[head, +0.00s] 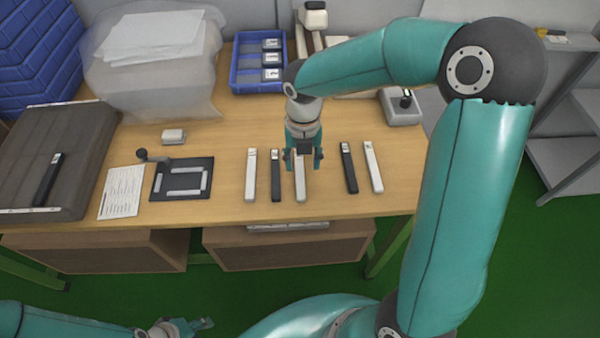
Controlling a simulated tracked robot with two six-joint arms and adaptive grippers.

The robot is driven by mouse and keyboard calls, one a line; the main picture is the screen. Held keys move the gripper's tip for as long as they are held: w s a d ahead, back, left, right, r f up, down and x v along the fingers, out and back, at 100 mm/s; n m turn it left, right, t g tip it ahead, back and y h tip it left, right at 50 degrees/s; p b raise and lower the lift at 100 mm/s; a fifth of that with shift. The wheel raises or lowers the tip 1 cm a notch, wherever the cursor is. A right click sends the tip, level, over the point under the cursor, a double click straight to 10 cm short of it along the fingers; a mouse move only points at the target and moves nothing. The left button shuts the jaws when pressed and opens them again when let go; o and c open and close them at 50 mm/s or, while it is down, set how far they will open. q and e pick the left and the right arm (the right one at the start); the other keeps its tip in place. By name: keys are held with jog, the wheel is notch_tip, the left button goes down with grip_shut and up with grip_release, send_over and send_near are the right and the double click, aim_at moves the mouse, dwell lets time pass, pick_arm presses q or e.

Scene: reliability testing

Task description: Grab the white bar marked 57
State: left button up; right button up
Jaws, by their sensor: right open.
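My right gripper (303,162) points down over the middle white bar (300,188), with its open fingers on either side of the bar's upper part. The bar lies on the table, and its far end is hidden by the gripper. Other white bars lie at the left (251,175) and at the right (373,167) of the row. Any number on the bars is too small to read or hidden, so I cannot tell which is marked 57. My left gripper (204,324) is low at the bottom left, below the table, and its jaw state is unclear.
Black bars (276,175) and (348,168) lie beside the white ones. A black fixture plate (182,180), a paper sheet (121,192) and a grey case (75,150) are to the left. A blue bin (240,75) and a grey joystick box (402,108) stand behind.

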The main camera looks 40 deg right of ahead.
aim_at(300, 176)
jog(key=f, duration=0.5)
jog(key=shift+a, duration=0.35)
jog(key=shift+c, duration=0.3)
grip_shut()
